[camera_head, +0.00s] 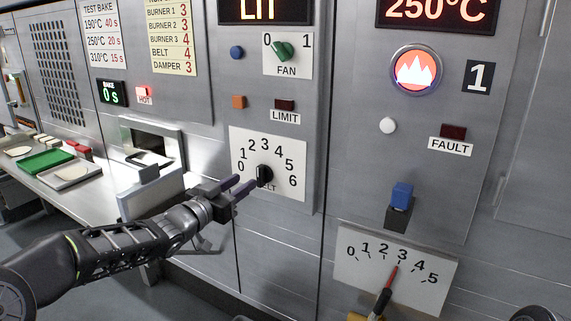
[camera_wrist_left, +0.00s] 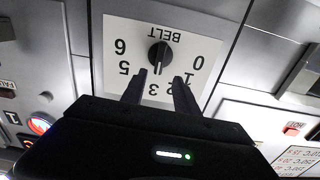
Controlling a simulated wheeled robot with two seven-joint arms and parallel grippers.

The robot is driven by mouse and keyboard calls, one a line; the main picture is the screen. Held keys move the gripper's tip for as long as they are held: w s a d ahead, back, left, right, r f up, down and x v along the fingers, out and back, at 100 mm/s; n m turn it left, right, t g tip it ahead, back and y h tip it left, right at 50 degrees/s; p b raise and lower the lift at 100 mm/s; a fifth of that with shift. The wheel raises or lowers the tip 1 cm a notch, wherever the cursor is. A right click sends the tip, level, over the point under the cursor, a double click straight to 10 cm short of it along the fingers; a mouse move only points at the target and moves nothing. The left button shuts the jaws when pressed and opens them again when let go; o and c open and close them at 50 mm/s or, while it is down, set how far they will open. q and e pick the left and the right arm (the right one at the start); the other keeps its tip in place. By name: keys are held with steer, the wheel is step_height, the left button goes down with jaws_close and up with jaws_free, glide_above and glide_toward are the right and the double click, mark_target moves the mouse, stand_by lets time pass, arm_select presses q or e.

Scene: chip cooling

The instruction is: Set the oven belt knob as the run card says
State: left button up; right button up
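The belt knob (camera_head: 264,175) is a black knob on a white dial plate (camera_head: 294,192) marked 0 to 6. It also shows in the wrist view (camera_wrist_left: 160,56), where the plate is upside down and the knob's mark seems to point near 3. The run card (camera_head: 173,36) is pale yellow and its belt line reads 4. My left gripper (camera_head: 246,183) is open, its two dark fingers reaching toward the knob from the lower left. My right gripper is not in view.
A green fan knob (camera_head: 283,50) sits above the belt dial. A damper dial (camera_head: 430,269) with a red pointer and a blue block (camera_head: 402,195) are to the right. An oven opening (camera_head: 152,142) and a bench with a green tray (camera_head: 45,161) lie left.

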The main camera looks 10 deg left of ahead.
mark_target(258, 173)
arm_select(q)
steer(key=x, duration=0.7)
steer(key=shift+d+p, duration=0.15)
steer(key=shift+p, duration=0.15)
steer(key=shift+c, duration=0.6)
jaws_close()
